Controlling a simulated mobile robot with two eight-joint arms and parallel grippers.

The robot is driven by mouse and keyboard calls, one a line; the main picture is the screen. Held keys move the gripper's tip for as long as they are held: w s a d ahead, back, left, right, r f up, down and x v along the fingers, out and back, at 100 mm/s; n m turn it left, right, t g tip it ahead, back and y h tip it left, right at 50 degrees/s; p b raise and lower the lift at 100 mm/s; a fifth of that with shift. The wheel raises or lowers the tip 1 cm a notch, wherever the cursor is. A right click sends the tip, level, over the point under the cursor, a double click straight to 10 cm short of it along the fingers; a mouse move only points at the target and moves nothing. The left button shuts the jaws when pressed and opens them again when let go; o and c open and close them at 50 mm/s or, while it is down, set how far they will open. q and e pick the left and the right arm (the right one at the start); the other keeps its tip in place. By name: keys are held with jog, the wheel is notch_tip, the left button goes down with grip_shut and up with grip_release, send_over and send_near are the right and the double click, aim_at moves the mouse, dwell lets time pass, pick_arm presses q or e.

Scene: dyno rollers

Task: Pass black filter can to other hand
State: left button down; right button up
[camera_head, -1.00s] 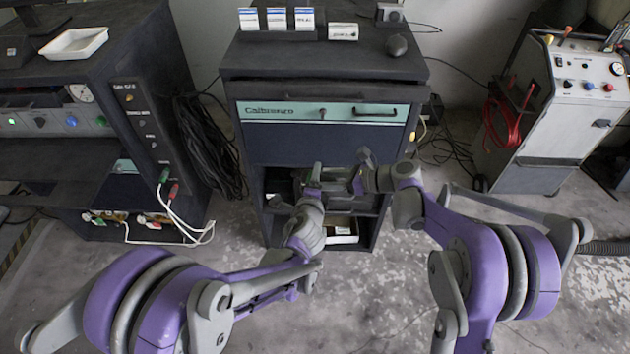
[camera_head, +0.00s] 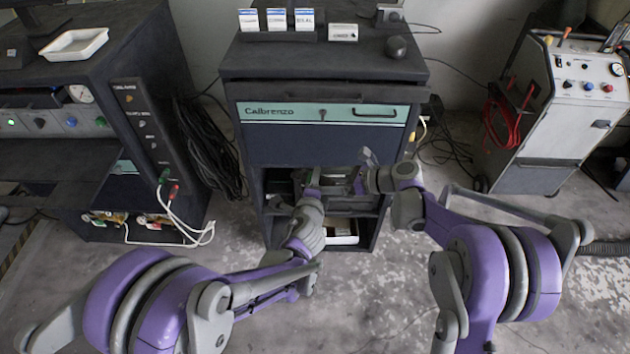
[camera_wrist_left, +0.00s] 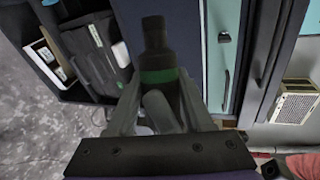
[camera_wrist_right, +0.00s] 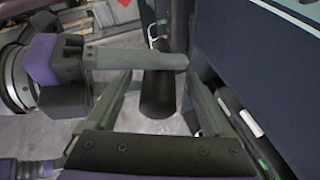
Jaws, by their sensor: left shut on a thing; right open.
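The black filter can is a dark cylinder with a green band in the left wrist view (camera_wrist_left: 157,58). My left gripper (camera_wrist_left: 162,105) is shut on it. In the right wrist view the can (camera_wrist_right: 160,98) hangs below a left finger, between the spread fingers of my right gripper (camera_wrist_right: 160,88). My right gripper is open, with a finger on each side of the can and visible gaps. In the head view my left gripper (camera_head: 313,184) and right gripper (camera_head: 358,172) are close together before the cabinet's lower shelves; the can is hard to make out there.
The dark cabinet (camera_head: 325,146) with a teal drawer stands just behind both grippers. Its open shelves hold a white box (camera_head: 342,230). A wheeled machine (camera_head: 570,105) stands at the right and a bench with hanging cables (camera_head: 165,205) at the left. The floor between is clear.

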jog(key=v, duration=1.1)
jog(key=s+d+f+n+h, duration=0.1)
jog(key=s+n+h, duration=0.3)
jog(key=s+n, duration=0.4)
jog(key=s+d+f+n+h, duration=0.2)
jog(key=s+n+h, duration=0.2)
jog(key=s+n, duration=0.4)
jog(key=s+d+f+n+h, duration=0.1)
jog(key=s+d+n+h, duration=0.1)
jog(key=s+n+h, duration=0.2)
jog(key=s+n, duration=0.3)
jog(key=s, duration=0.4)
jog(key=shift+d+f+n+t+h, duration=0.25)
jog(key=shift+d+n+t+h, duration=0.05)
jog(key=shift+n+t+h, duration=0.1)
